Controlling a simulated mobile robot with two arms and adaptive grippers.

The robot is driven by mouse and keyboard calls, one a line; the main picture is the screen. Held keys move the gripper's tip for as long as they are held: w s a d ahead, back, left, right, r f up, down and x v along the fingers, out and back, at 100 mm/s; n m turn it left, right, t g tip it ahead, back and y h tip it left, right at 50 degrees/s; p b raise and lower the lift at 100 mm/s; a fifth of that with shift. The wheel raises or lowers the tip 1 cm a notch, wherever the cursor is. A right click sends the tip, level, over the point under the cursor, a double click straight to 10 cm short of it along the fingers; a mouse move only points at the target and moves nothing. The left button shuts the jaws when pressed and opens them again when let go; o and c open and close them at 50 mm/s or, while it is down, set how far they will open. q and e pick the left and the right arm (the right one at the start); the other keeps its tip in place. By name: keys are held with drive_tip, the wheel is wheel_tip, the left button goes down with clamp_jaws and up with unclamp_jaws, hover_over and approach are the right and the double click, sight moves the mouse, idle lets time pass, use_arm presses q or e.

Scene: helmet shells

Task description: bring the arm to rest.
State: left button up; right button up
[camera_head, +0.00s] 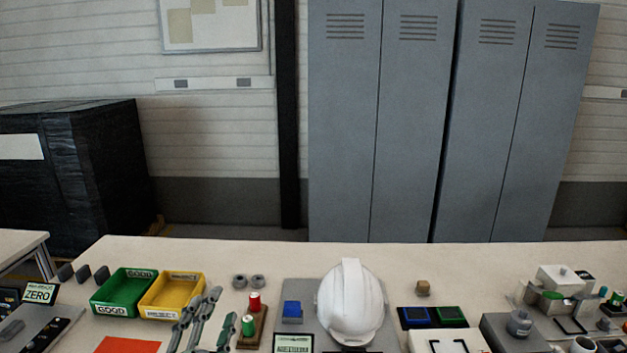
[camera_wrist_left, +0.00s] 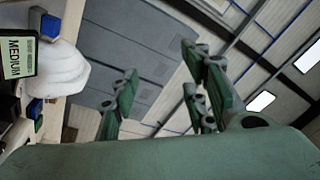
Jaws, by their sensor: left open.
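My left gripper (camera_head: 208,298) is in the lower left-middle of the head view, over the near part of the table, between the yellow bin and the red and green pieces. Its grey-green fingers are apart with nothing between them. In the left wrist view the open fingers (camera_wrist_left: 165,88) stand before the lockers and ceiling. My right gripper is not in view. A white helmet shell (camera_head: 350,305) sits on a grey plate (camera_head: 294,287) to the right of my left gripper; the helmet also shows in the left wrist view (camera_wrist_left: 62,70).
A green bin (camera_head: 123,306) and a yellow bin (camera_head: 173,277) stand left of the gripper. An orange-red mat (camera_head: 128,345) lies in front. A red-topped piece (camera_head: 254,302) and a green-topped one (camera_head: 248,325) stand close right. Devices crowd the right; the back strip of table (camera_head: 220,252) is mostly clear.

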use_arm(q)
drive_tip(key=s+a+f+n+g+y, duration=0.25)
drive_tip(key=s+f+n+g, duration=0.2)
drive_tip(key=f, duration=0.35)
drive_tip(key=s+a+f+n+g+y, duration=0.1)
drive_tip(key=s+a+f+n+g, duration=0.3)
drive_tip(key=f, duration=0.5)
drive_tip(key=s+d+f+n+g+h, duration=0.15)
drive_tip(key=s+f+g, duration=0.3)
drive_tip(key=s, duration=0.55)
drive_tip(key=s+d+f+g+h, duration=0.1)
drive_tip(key=s+d+f+g, duration=0.15)
drive_tip(key=s+f, duration=0.55)
wheel_tip(320, 180, down, 23)
drive_tip(key=s+g, duration=0.2)
drive_tip(key=s, duration=0.1)
drive_tip(key=s+a+f, duration=0.1)
drive_tip(key=s+f, duration=0.7)
drive_tip(key=s+a+f+g, duration=0.1)
drive_tip(key=s+a+f, duration=0.1)
drive_tip(key=s+f, duration=0.7)
drive_tip(key=shift+a+y, duration=0.25)
drive_tip(key=shift+y, duration=0.15)
